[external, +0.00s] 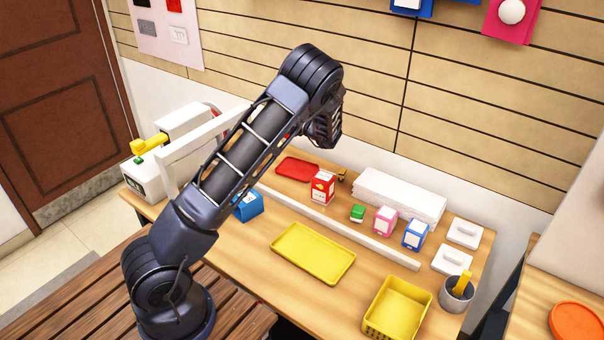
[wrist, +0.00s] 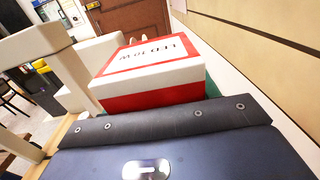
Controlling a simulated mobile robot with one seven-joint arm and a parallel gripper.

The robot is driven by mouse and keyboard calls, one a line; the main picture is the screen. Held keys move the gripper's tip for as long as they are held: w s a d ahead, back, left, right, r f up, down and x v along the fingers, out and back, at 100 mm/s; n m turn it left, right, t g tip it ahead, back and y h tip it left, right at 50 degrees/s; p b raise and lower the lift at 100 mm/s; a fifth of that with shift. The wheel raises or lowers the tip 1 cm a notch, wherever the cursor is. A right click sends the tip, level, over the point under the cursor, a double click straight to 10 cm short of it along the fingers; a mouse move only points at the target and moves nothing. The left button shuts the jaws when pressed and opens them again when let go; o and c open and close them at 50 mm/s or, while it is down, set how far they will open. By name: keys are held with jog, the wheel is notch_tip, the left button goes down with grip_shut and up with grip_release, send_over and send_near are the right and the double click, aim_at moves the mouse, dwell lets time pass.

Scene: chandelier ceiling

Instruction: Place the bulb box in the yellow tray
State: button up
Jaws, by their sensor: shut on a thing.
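A red and white box marked "LED 10 W" (wrist: 155,75) fills the middle of the wrist view, just beyond the dark edge of my gripper. I take it as the bulb box. My gripper (external: 322,128) is raised above the back of the table in the external view and is shut on this box. The fingertips are hidden, and the arm hides most of the box there. The yellow tray (external: 313,254) lies flat and empty on the table, in front of a long white strip, below and apart from my gripper.
A yellow basket (external: 397,308) stands right of the tray, with a grey cup (external: 457,294) beside it. Behind the white strip are a red carton (external: 322,187), a pink box (external: 385,220), a blue box (external: 415,234) and a red tray (external: 297,169). A white machine (external: 148,175) stands left.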

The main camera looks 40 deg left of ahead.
jog(key=s+d+m+t, duration=0.1)
jog(key=s+d, duration=0.5)
jog(key=d, duration=0.4)
jog(key=s+d+m+t, duration=0.15)
jog(key=s+d, duration=0.35)
jog(key=d, duration=0.5)
jog(key=m+t+h, duration=0.1)
jog(key=m+t, duration=0.1)
jog(key=t, duration=0.2)
send_over(310, 250)
jog(key=shift+n, duration=0.25)
notch_tip(310, 250, down, 18)
jog(key=shift+r, duration=0.25)
jog(key=shift+a+f, duration=0.1)
jog(key=shift+f, duration=0.05)
jog(key=o, duration=1)
jog(key=shift+c, duration=0.2)
